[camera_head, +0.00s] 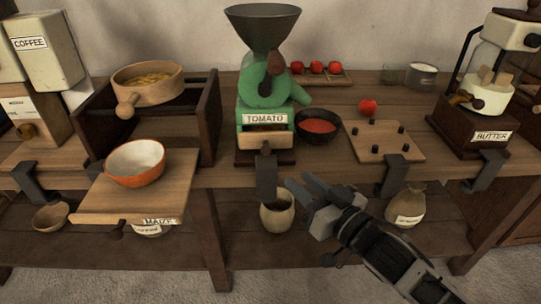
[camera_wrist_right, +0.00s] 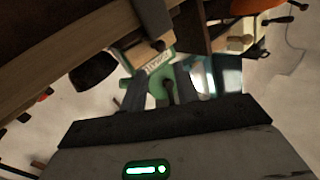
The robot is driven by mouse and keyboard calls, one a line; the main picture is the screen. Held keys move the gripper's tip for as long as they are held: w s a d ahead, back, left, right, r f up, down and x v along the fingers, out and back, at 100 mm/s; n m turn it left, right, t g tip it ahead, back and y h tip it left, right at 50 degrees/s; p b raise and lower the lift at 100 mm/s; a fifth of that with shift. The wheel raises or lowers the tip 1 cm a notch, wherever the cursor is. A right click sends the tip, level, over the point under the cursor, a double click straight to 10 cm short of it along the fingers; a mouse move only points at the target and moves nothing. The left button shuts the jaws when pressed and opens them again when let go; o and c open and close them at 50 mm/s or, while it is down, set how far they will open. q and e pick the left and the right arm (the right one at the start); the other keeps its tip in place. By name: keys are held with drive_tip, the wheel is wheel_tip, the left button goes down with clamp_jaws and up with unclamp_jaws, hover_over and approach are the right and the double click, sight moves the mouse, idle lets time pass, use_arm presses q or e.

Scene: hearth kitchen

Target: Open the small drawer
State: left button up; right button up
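The small drawer (camera_head: 253,141) is a light wooden front with a dark knob, low on the green tomato mill (camera_head: 263,92) under its TOMATO label. It looks closed. The mill also shows tilted in the wrist view, with its label (camera_wrist_right: 159,63). My right gripper (camera_head: 296,179) is below and to the right of the drawer, in front of the table edge, apart from the knob. Its two fingers are spread and hold nothing. My left gripper is not in view.
A dark clamp (camera_head: 266,178) hangs below the drawer at the table edge. A bowl of red sauce (camera_head: 319,127) and a pegged board (camera_head: 384,148) stand to the right. An orange bowl (camera_head: 135,162) sits on a wooden board at left. A jar (camera_head: 277,212) stands on the lower shelf.

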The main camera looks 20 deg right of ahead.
sight(269, 154)
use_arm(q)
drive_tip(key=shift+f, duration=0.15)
use_arm(e)
drive_tip(key=x, duration=1.1)
drive_tip(key=shift+w, duration=0.1)
